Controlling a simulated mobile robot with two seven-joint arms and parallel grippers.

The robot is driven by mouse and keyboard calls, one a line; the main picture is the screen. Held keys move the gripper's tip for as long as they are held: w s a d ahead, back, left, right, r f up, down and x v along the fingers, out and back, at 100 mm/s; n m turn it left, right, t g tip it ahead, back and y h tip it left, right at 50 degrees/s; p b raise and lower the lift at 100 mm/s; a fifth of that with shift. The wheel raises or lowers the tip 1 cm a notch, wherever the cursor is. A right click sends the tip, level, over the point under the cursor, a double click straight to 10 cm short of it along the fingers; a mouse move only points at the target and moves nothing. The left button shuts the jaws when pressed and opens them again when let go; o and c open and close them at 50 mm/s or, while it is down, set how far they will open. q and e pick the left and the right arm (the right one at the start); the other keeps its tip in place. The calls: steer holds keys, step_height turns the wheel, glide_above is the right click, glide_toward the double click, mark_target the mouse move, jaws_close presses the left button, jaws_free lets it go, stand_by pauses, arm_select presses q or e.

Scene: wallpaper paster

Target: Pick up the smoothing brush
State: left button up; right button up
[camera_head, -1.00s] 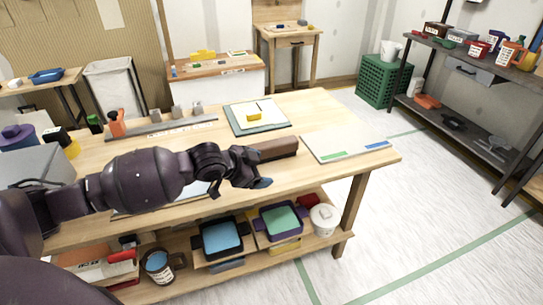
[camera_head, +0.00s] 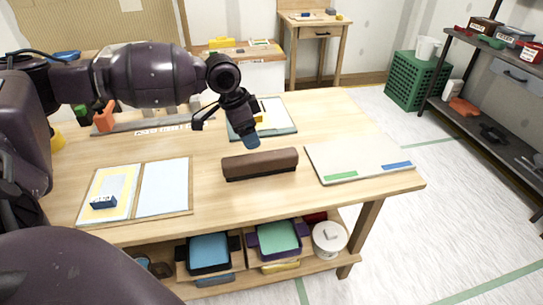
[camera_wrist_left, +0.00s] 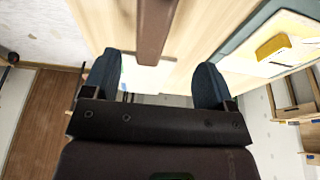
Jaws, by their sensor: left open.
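The smoothing brush (camera_head: 260,163) is a long brown block with a dark lower edge. It lies on the wooden workbench, left of the white board, in the head view. My left gripper (camera_head: 250,138) is just above and behind the brush, pointing down, and looks apart from it. In the left wrist view the two dark fingers of my left gripper (camera_wrist_left: 165,80) are wide apart with nothing between them. The brown brush (camera_wrist_left: 156,30) shows there beyond the fingertips, partly cut off by the top edge. My right gripper is not in view.
A white board (camera_head: 360,158) with green and blue strips lies right of the brush. A sample board (camera_head: 136,190) lies front left. A teal-edged board (camera_head: 284,112) with a yellow block is behind my gripper. The bench (camera_head: 305,205) is bare in front of the brush.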

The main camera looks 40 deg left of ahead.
mark_target(260, 156)
arm_select(q)
steer(key=shift+f, duration=0.25)
steer(key=x, duration=0.2)
steer(key=b+x, duration=0.1)
steer(key=x, duration=0.1)
steer(key=shift+s+d+f, duration=0.1)
steer(key=shift+s+f, duration=0.05)
steer(key=shift+f, duration=0.15)
steer(key=shift+f+b, duration=0.35)
steer(key=x, duration=0.1)
steer(key=b+x, duration=0.1)
steer(key=x, duration=0.1)
steer(key=b+x, duration=0.1)
steer(key=x, duration=0.1)
steer(key=shift+d, duration=0.35)
steer(key=shift+r, duration=0.2)
steer(key=c, duration=1.2)
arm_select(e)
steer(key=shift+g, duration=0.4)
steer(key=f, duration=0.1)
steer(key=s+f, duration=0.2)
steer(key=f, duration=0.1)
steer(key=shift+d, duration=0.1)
